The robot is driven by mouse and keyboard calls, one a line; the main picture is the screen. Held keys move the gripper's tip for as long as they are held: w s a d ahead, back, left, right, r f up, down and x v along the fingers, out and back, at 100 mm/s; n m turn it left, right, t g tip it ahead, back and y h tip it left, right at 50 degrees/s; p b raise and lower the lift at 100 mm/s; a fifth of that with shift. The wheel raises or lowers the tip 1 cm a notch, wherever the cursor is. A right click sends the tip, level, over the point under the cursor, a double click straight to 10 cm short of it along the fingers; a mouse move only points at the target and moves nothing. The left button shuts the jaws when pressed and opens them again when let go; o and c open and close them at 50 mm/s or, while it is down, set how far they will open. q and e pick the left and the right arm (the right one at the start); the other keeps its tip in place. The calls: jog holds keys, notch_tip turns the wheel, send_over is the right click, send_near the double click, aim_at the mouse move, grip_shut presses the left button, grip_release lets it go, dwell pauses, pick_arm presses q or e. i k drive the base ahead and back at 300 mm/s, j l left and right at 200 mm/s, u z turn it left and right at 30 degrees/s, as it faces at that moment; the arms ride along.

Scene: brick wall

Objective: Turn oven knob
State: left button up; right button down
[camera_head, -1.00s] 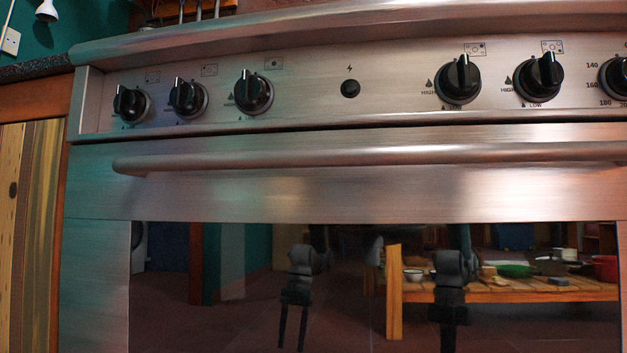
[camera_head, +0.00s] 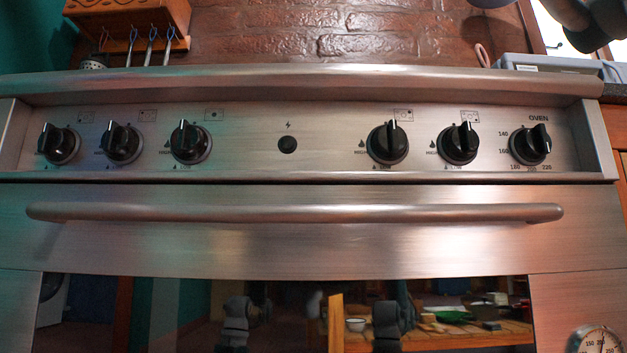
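The oven knob (camera_head: 530,144) is black and round with a raised grip bar. It sits at the right end of the steel control panel, under the word OVEN, with temperature numbers around it. Its grip bar stands close to upright. Nothing touches it.
A round gauge (camera_head: 597,342) is at bottom right. Dark objects (camera_head: 597,22) show at top right.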

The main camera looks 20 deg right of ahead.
aim_at(532, 145)
jog(key=z, duration=1.45)
jog(key=i+j+u, duration=0.3)
jog(key=k, duration=0.1)
